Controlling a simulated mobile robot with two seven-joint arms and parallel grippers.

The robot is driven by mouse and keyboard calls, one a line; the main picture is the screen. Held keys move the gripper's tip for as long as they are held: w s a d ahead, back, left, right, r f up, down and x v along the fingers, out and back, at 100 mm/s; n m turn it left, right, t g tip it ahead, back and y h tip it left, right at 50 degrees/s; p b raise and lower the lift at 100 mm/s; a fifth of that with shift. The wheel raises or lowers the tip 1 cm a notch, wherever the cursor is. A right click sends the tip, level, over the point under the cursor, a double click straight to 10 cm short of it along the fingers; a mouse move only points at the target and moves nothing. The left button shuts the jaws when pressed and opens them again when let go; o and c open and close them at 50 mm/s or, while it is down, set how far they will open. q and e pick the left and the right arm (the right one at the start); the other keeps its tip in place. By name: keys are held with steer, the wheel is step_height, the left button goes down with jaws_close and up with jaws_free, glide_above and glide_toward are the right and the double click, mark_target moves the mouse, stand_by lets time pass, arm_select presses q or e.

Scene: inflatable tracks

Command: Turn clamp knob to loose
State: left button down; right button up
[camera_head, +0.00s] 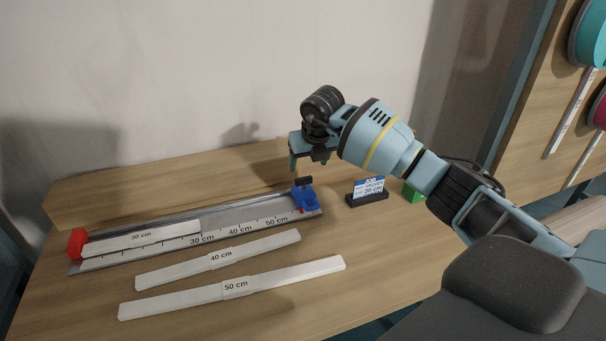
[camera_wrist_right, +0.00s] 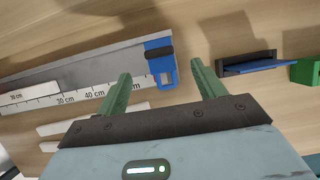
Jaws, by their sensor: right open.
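The blue clamp (camera_head: 306,199) sits at the right end of the grey measuring rail (camera_head: 250,207). Its black bar-shaped knob (camera_head: 303,181) is on top, and in the right wrist view the knob (camera_wrist_right: 160,53) lies roughly crosswise to the rail's end. My right gripper (camera_head: 309,160) is above the clamp, fingers pointing down. In the right wrist view the green fingers of my right gripper (camera_wrist_right: 161,70) are wide apart, with the blue clamp (camera_wrist_right: 165,78) showing between them. They hold nothing. My left gripper is not in view.
A 30 cm strip (camera_head: 140,239) lies on the rail by a red end block (camera_head: 76,243). The 40 cm (camera_head: 218,258) and 50 cm (camera_head: 235,288) strips lie in front. A blue-and-white card stand (camera_head: 368,192) and a green block (camera_head: 412,193) are to the right.

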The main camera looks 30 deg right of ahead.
mark_target(304, 178)
steer(key=x, duration=0.7)
steer(key=shift+w+f+b, duration=0.1)
steer(key=shift+f+b, duration=0.1)
steer(key=shift+b, duration=0.15)
steer(key=shift+c, duration=0.4)
steer(key=c, duration=0.9)
